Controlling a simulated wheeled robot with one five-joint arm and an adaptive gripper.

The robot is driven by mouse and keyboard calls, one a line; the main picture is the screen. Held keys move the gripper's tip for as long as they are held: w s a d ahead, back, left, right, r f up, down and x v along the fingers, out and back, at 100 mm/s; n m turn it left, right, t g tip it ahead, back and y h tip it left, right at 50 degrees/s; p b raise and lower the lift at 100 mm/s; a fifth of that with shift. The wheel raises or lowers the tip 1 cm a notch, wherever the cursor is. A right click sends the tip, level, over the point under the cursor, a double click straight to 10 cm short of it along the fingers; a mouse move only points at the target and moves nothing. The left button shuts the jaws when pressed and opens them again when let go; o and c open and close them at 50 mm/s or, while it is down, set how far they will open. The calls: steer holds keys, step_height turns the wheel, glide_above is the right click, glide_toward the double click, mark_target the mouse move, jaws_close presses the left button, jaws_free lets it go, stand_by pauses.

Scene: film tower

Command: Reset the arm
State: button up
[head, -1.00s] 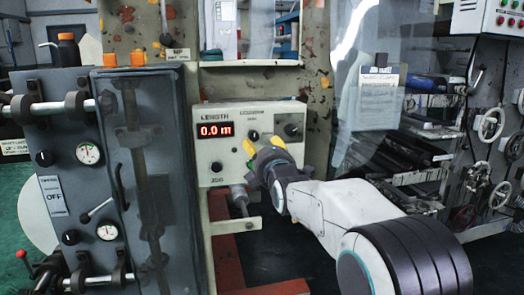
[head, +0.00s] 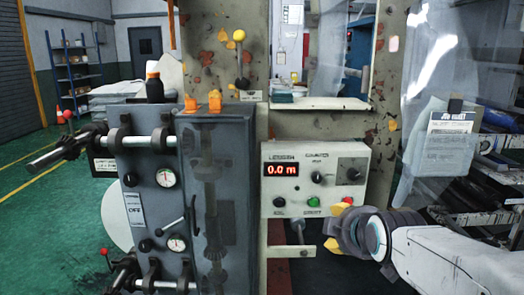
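My gripper (head: 335,228) is at the lower right in the head view, at the end of my white arm. Its yellow fingertips point left and stand apart, with nothing seen between them. The gripper is in front of the lower right corner of a cream control box (head: 290,182). The box has a red display (head: 281,169) reading 0.0 m, black knobs, a green button (head: 313,202) and a red button (head: 347,200). The upper fingertip appears close to the red button; I cannot tell whether they touch.
A grey machine cabinet (head: 150,212) with gauges and metal rollers stands left of the box. A shelf (head: 320,103) is above it. A clear hanging sheet with a paper (head: 450,135) and loaded racks are at right. Green floor (head: 60,190) is open at far left.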

steer(key=s+r+m+g+p, duration=0.1)
steer(key=s+m+g+p, duration=0.3)
steer(key=s, duration=0.9)
steer(key=s+r+m+g+p, duration=0.1)
steer(key=s+m+g+p, duration=0.2)
steer(key=s+p, duration=0.6)
steer(key=s+m, duration=0.2)
steer(key=s, duration=0.2)
steer(key=shift+r+m+g, duration=0.25)
steer(key=shift+m+g, duration=0.15)
steer(key=shift+o, duration=0.4)
